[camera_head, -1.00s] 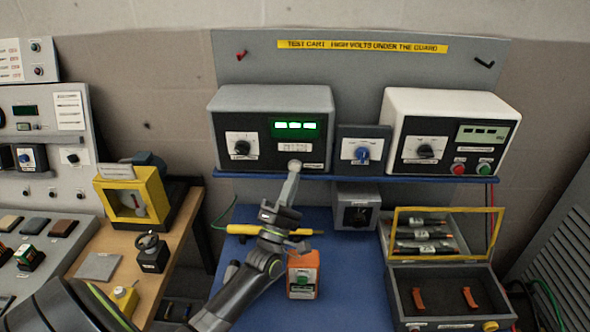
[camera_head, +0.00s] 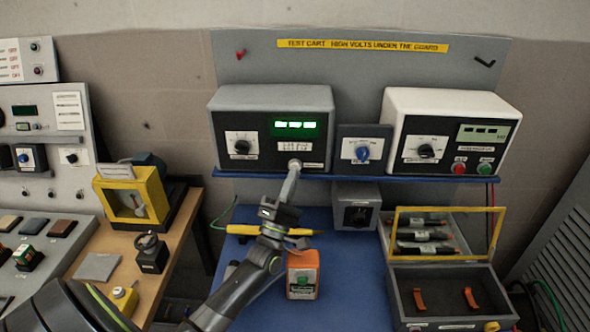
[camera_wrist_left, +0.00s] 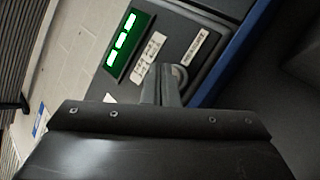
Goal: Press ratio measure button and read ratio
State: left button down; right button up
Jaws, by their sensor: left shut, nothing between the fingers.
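The grey ratio meter (camera_head: 222,152) with a black front stands on the blue shelf at the back. Its green display (camera_head: 296,127) is lit and shows dashes. The display also shows in the left wrist view (camera_wrist_left: 128,46). My left gripper (camera_head: 295,165) is shut and empty, its fingertips at the round button on the lower front of the meter. In the left wrist view the fingers (camera_wrist_left: 168,75) reach the button (camera_wrist_left: 181,74), which they partly hide. I cannot tell how far the button is pressed. My right gripper is not in view.
A blue-knobbed switch box (camera_head: 363,152) and a white meter (camera_head: 440,105) with red and green buttons stand to the right. An orange tester (camera_head: 303,265) and an open case (camera_head: 440,287) sit on the blue table below. A yellow guard box (camera_head: 108,196) stands left.

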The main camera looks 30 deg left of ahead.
pick_arm(q)
jog(key=shift+w+a+b, duration=0.25)
jog(key=shift+w+b, duration=0.05)
jog(key=shift+w, duration=0.1)
dwell(0.4)
jog(key=shift+s, duration=0.1)
jog(key=shift+s+d, duration=0.5)
jog(key=shift+s, duration=0.2)
jog(key=shift+s+d, duration=0.5)
jog(key=shift+s, duration=0.35)
jog(key=shift+s+d, duration=0.55)
jog(key=shift+s, duration=0.3)
jog(key=shift+s+d, duration=0.5)
jog(key=shift+s, duration=0.35)
